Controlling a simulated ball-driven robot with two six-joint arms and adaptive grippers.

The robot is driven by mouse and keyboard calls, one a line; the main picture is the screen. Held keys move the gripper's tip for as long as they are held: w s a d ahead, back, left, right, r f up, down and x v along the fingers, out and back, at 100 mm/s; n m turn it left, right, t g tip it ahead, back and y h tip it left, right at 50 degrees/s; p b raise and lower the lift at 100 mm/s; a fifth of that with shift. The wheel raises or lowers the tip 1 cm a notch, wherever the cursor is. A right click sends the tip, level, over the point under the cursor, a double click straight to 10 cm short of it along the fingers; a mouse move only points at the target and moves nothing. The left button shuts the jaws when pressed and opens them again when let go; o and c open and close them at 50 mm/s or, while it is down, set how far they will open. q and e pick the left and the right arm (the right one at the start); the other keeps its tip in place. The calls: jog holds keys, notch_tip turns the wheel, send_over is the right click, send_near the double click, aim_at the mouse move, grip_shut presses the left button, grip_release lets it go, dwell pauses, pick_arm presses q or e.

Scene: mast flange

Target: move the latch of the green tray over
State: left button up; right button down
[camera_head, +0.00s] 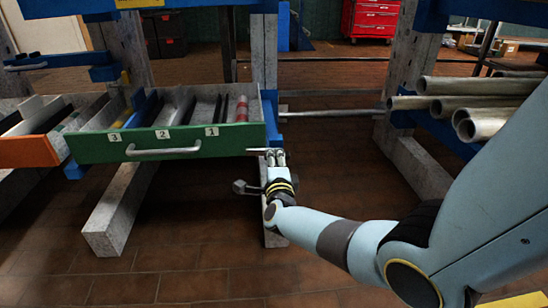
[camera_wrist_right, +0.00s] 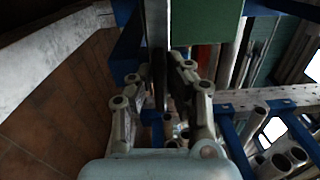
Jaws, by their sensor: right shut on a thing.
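The green tray (camera_head: 225,142) is a drawer with a green front, a pale bar handle (camera_head: 163,150) and labels 3, 2 and 1. Its latch (camera_head: 257,150) is a small pale metal bar at the right end of the front, low down. My right gripper (camera_head: 275,158) is at that end, beside the post, with its fingers shut on the latch. In the right wrist view the fingers of my right gripper (camera_wrist_right: 160,80) are close around a narrow grey part, and the green tray (camera_wrist_right: 215,18) shows beyond. The fingers partly hide the contact. My left gripper is out of view.
An orange tray (camera_head: 28,152) stands at the left of the green one. Grey posts with blue brackets hold the rack. Several metal pipes (camera_head: 465,103) lie on the right rack. A red tool cabinet (camera_head: 371,18) stands far back. The tiled floor in front is mostly clear.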

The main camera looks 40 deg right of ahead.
jog(key=shift+f+n, duration=0.15)
jog(key=shift+n, duration=0.35)
jog(key=c, duration=1.3)
grip_release()
jog(key=v, duration=1.2)
jog(key=shift+s, duration=0.15)
